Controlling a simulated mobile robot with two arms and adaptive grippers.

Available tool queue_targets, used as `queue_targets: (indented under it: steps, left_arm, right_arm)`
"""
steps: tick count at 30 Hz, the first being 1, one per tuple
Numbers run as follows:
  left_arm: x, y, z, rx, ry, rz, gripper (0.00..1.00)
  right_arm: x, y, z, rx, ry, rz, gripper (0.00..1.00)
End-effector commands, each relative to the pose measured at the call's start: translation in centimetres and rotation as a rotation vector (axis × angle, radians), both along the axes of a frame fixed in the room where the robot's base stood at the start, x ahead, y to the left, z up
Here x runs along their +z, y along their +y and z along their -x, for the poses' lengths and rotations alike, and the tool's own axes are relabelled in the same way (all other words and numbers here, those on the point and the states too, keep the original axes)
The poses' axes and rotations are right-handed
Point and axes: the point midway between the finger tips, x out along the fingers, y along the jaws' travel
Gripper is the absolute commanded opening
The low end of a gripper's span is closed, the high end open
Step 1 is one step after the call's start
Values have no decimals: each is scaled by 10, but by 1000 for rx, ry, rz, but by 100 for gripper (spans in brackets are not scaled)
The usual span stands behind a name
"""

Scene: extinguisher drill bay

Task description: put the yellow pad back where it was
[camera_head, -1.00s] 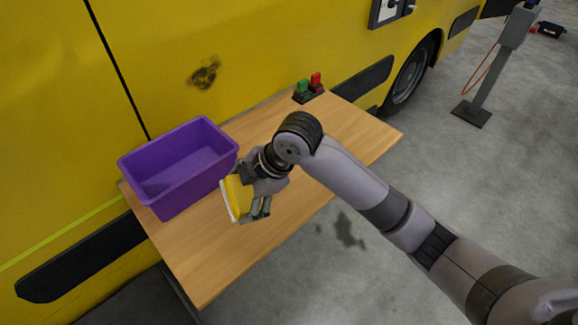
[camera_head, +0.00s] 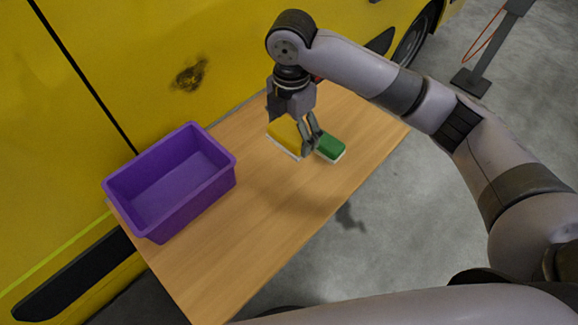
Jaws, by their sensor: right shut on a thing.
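The yellow pad (camera_head: 283,134), with a pale underside, is at the far middle of the wooden table, left of the green pad. My right gripper (camera_head: 308,146) points down and is shut on the yellow pad, at the pad's right side. The pad is at or just above the table top; I cannot tell if it touches. My left gripper is not in view.
A green pad (camera_head: 331,148) with a pale underside lies close to the right of my gripper. An empty purple bin (camera_head: 219,186) stands on the table's (camera_head: 230,262) left. The table's front part is clear. A yellow vehicle (camera_head: 100,45) stands behind it.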

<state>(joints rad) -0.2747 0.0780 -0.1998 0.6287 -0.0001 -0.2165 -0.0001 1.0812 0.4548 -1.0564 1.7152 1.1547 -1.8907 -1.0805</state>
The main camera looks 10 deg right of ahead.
Motion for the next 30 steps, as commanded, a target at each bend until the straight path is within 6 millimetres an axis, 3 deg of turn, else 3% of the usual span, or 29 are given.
queue_targets:
  steps: [3,8,12,19,25,30]
  left_arm:
    - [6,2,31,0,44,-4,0]
    - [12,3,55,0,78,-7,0]
    - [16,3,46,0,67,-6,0]
    - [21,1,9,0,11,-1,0]
    - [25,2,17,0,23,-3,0]
    - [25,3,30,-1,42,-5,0]
  right_arm:
    - [-32,-1,2,-3,7,2,44]
    - [-75,-1,1,-4,5,1,44]
    - [-105,0,1,-3,3,-1,44]
    - [-128,0,0,-3,1,-1,44]
    - [-157,0,1,-2,2,0,44]
    - [-167,0,0,-1,-1,-1,44]
